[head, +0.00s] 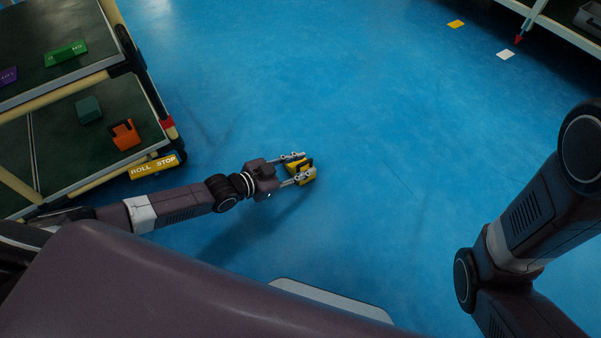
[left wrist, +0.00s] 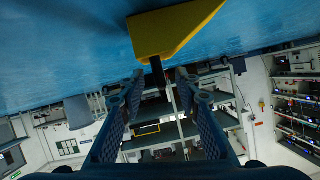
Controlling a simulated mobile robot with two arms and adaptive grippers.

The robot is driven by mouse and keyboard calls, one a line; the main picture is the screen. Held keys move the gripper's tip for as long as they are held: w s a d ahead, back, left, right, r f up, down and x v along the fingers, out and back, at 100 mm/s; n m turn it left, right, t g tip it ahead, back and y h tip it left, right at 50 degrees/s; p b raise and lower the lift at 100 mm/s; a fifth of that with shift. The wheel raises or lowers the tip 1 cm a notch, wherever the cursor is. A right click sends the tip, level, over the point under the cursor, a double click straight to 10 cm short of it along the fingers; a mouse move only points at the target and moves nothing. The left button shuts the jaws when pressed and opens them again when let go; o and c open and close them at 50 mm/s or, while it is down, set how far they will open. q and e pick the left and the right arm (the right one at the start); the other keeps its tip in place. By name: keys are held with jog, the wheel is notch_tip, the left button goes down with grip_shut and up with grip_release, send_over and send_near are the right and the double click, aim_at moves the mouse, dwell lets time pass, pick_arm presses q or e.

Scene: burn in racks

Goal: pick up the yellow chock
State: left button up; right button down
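The yellow chock (head: 307,174), a wedge with a black handle, is low over or on the blue floor right of the cart. Whether it touches the floor is unclear. My left gripper (head: 299,169) reaches it from the left, one finger on each side. In the left wrist view, which is upside down, the chock (left wrist: 172,29) fills the top middle. Its black handle (left wrist: 158,71) points between the two spread fingertips of the left gripper (left wrist: 158,80), with gaps visible on both sides. My right arm shows at the right of the head view, but its gripper is out of frame.
The middle floor is clear.

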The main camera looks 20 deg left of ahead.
pick_arm(q)
jog(key=shift+w+d+f, duration=0.2)
jog(key=shift+w, duration=0.1)
grip_shut()
jog(key=shift+r, duration=0.1)
dwell(0.4)
